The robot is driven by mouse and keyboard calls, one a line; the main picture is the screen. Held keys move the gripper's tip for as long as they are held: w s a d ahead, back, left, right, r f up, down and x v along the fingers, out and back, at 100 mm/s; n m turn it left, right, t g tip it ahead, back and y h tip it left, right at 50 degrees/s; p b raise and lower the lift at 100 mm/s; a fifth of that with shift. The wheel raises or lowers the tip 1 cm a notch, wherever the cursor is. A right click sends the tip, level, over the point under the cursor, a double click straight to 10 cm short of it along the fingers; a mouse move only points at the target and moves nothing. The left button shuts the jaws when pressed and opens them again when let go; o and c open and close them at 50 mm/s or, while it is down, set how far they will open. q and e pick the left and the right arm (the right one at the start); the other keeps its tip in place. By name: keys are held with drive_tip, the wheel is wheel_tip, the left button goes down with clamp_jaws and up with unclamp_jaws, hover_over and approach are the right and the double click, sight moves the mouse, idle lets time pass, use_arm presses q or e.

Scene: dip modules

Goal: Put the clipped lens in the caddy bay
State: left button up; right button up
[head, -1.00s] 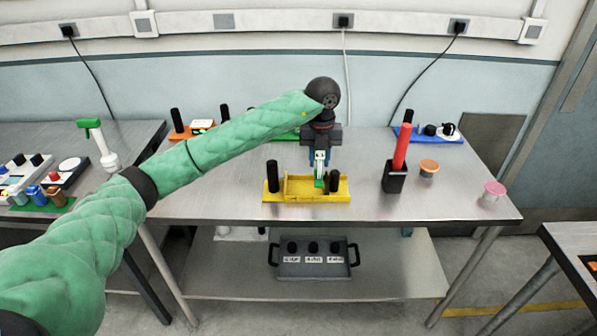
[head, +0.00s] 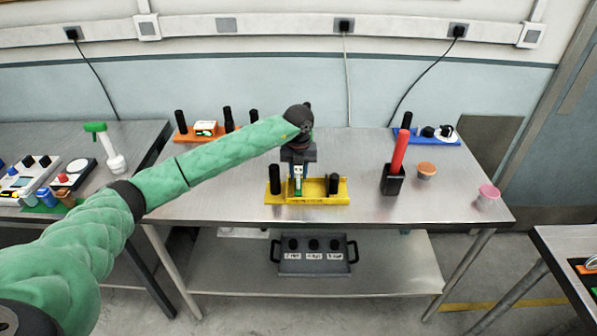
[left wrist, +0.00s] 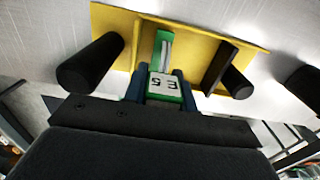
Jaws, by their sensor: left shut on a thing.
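The yellow caddy (head: 318,190) sits on the middle of the metal table, with a black post at each end. My left gripper (head: 298,182) is over the left part of its middle, pointing down. It is shut on a small green module with a white marked label (left wrist: 165,84), which I take for the clipped lens. In the left wrist view the green piece reaches over the yellow caddy (left wrist: 112,22) between its black posts. I cannot tell whether it touches the caddy floor. My right gripper is not in view.
A red rod in a black holder (head: 393,181) stands right of the caddy, near orange (head: 427,169) and pink (head: 488,196) jars. An orange rack (head: 187,136) and a blue rack (head: 450,140) stand at the back. A grey tray (head: 314,267) is on the lower shelf.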

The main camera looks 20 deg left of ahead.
use_arm(q)
drive_tip(key=shift+f, duration=0.65)
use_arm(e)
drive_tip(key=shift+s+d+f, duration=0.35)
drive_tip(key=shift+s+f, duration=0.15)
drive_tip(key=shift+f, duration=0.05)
use_arm(q)
drive_tip(key=shift+f, duration=0.1)
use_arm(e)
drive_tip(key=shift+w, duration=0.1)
use_arm(q)
drive_tip(key=o, duration=1)
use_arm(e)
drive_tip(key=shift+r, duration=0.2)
